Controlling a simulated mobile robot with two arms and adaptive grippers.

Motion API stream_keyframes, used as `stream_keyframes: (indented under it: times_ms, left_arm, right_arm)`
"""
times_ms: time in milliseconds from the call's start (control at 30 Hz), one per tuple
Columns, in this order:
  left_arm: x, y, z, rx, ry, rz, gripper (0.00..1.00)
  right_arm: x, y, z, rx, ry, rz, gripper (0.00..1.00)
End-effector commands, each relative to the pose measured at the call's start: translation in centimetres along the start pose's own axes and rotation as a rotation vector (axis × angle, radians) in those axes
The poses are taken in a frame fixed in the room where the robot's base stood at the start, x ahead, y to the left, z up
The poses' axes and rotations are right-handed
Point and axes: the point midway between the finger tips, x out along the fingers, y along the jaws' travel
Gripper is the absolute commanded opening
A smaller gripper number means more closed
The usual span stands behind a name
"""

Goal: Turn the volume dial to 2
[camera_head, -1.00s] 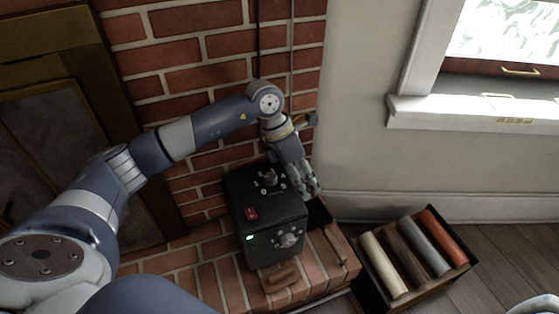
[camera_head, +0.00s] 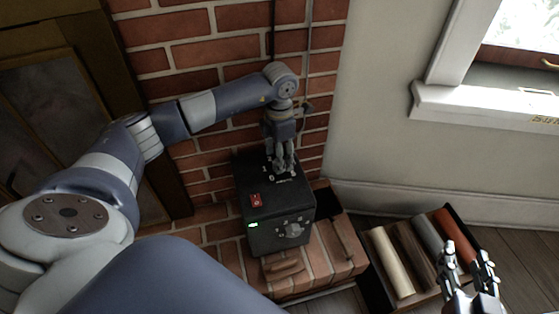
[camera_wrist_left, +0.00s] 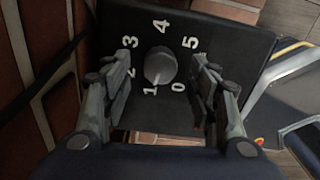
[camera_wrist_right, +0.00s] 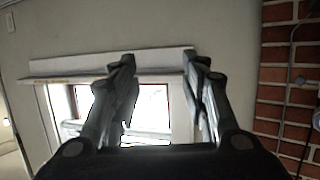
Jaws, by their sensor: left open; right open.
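The black box (camera_head: 270,203) stands on the brick hearth, with a red switch (camera_head: 256,200) and a lit green light (camera_head: 253,225). The round grey volume dial (camera_wrist_left: 160,66) is on its top face, ringed by the numerals 0 to 5. My left gripper (camera_head: 284,168) is open above the box top; in the left wrist view its fingers (camera_wrist_left: 162,75) stand on either side of the dial, apart from it. My right gripper (camera_head: 468,262) is open and empty at the lower right, away from the box.
A second knob (camera_head: 292,229) is on the box's front face. A crate (camera_head: 376,285) of coloured rolls stands on the floor to the right. The brick wall (camera_head: 235,50) is close behind my left arm.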

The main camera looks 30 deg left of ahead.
Motion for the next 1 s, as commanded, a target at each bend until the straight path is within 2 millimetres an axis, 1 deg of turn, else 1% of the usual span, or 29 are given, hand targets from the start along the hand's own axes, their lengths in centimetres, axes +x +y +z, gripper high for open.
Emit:
stream_keyframes:
  times_ms: [33,100,233,533,567,600,667,700,733,767,1000]
  left_arm:
    - [0.7,0.0,0.0,0.0,0.001,-0.001,0.54]
    - [1.2,0.0,0.0,0.001,0.001,0.0,0.54]
    - [1.7,-0.1,0.0,0.002,0.0,0.0,0.54]
    - [1.8,0.0,0.0,0.002,-0.001,0.0,0.54]
    - [1.8,0.0,0.0,0.002,-0.001,0.0,0.49]
    - [1.8,0.0,0.0,0.001,0.0,0.0,0.4]
    - [1.8,0.0,0.0,0.001,0.0,0.0,0.27]
    - [1.8,0.0,0.0,0.001,0.0,0.0,0.18]
    - [1.8,0.0,0.0,0.001,0.0,0.0,0.11]
    - [1.8,0.0,0.0,0.001,0.0,0.0,0.1]
    - [1.8,0.0,0.0,0.01,0.0,0.0,0.1]
  right_arm:
    - [0.1,-0.1,-0.5,0.0,0.031,-0.002,0.42]
    - [0.2,-0.2,-1.2,0.001,0.066,-0.004,0.42]
    - [0.2,-0.3,-2.1,0.001,0.106,-0.006,0.42]
    - [0.2,-0.3,-2.4,0.001,0.117,-0.007,0.42]
    - [0.2,-0.3,-2.4,0.001,0.116,-0.007,0.42]
    - [0.2,-0.3,-2.4,0.001,0.116,-0.007,0.42]
    - [0.2,-0.3,-2.4,0.001,0.116,-0.006,0.42]
    - [0.2,-0.3,-2.4,0.001,0.116,-0.006,0.42]
    - [0.2,-0.3,-2.4,0.001,0.116,-0.006,0.42]
    - [0.2,-0.3,-2.4,0.001,0.116,-0.006,0.42]
    - [0.2,-0.3,-2.3,0.001,0.115,-0.006,0.42]
